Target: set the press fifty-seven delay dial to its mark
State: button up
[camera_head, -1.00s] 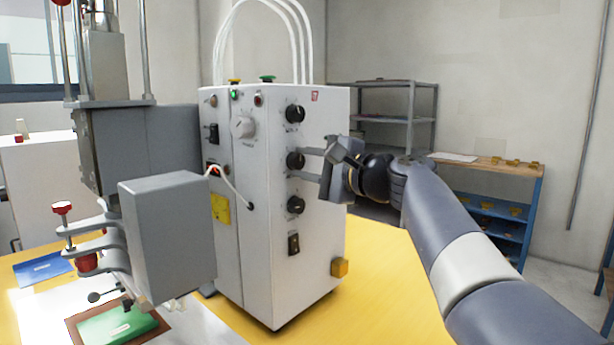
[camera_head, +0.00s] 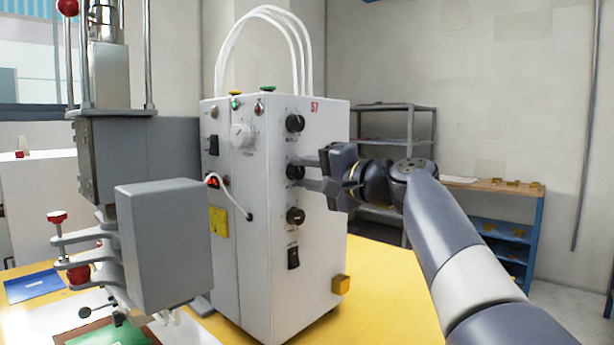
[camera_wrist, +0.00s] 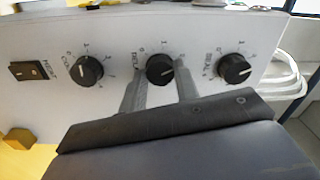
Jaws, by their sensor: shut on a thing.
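The press cabinet (camera_head: 265,200) is a white box marked 57 in red, with a column of three black dials on its right face. The middle dial (camera_head: 294,171) has lettering that starts like "DEL" in the wrist view (camera_wrist: 160,69); the rest is hidden. My gripper (camera_head: 303,173) is shut on this middle dial, one finger on each side.
The upper dial (camera_head: 295,123) and lower dial (camera_head: 295,215) sit close to my fingers. A black switch (camera_head: 293,257) and a yellow block (camera_head: 341,284) are lower on the cabinet. A grey press head (camera_head: 165,245) stands at left. Shelves (camera_head: 395,125) stand behind my arm.

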jog(key=shift+f, duration=0.1)
jog(key=o, duration=1)
jog(key=shift+c, duration=0.2)
jog(key=v, duration=1)
jog(key=shift+s+d, duration=0.25)
jog(key=x, duration=1.1)
jog(key=shift+s, duration=0.1)
jog(key=shift+d, duration=0.15)
